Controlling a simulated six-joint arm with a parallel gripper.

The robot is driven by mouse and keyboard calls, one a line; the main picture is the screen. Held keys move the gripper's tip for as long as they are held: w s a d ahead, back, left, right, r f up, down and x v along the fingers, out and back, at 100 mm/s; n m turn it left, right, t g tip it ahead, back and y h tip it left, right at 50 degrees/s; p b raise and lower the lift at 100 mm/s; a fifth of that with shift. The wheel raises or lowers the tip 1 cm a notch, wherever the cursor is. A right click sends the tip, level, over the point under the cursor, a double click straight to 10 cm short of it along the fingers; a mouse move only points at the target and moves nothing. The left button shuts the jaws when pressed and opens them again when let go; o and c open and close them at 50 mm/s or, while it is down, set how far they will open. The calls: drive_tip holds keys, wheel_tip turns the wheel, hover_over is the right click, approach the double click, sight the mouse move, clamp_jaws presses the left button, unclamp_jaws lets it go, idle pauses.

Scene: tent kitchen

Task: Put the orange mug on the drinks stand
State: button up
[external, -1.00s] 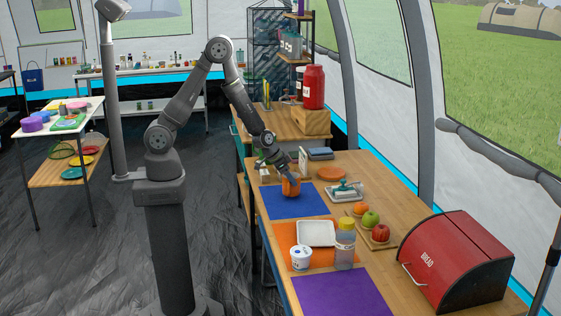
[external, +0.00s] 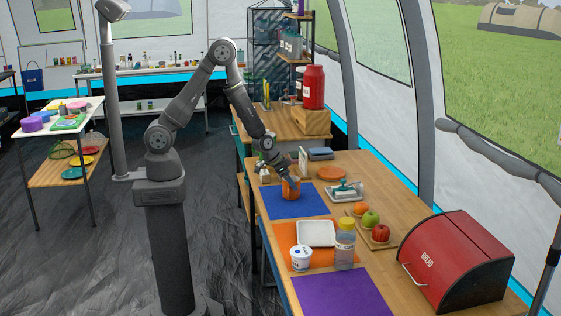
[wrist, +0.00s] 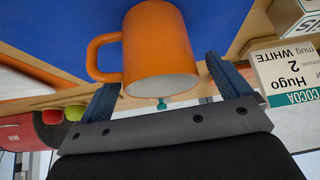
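The orange mug (external: 291,191) stands on the blue mat (external: 303,208), near its far end. In the wrist view the mug (wrist: 160,45) shows with its handle to the left and its rim toward me. My gripper (external: 287,180) is right at the mug in the external view. In the wrist view the two blue fingers (wrist: 163,75) are spread on either side of the mug's rim; a gap shows at the right finger, and the left finger is close to the mug below the handle. I cannot tell which furniture is the drinks stand.
A card reading "Hugo 2 mug WHITE" and "COCOA" (wrist: 285,75) is close on the right in the wrist view. A white tray (external: 317,233), bottle (external: 345,245), fruit board (external: 382,241) and red bread bin (external: 455,262) are nearer the camera.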

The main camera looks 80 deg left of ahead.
drive_tip(key=shift+s+r, duration=0.15)
drive_tip(key=shift+r, duration=0.3)
drive_tip(key=v, duration=0.6)
drive_tip(key=shift+s+r, duration=0.2)
drive_tip(key=shift+r, duration=0.1)
drive_tip(key=c, duration=1.2)
drive_tip(key=shift+c, duration=0.2)
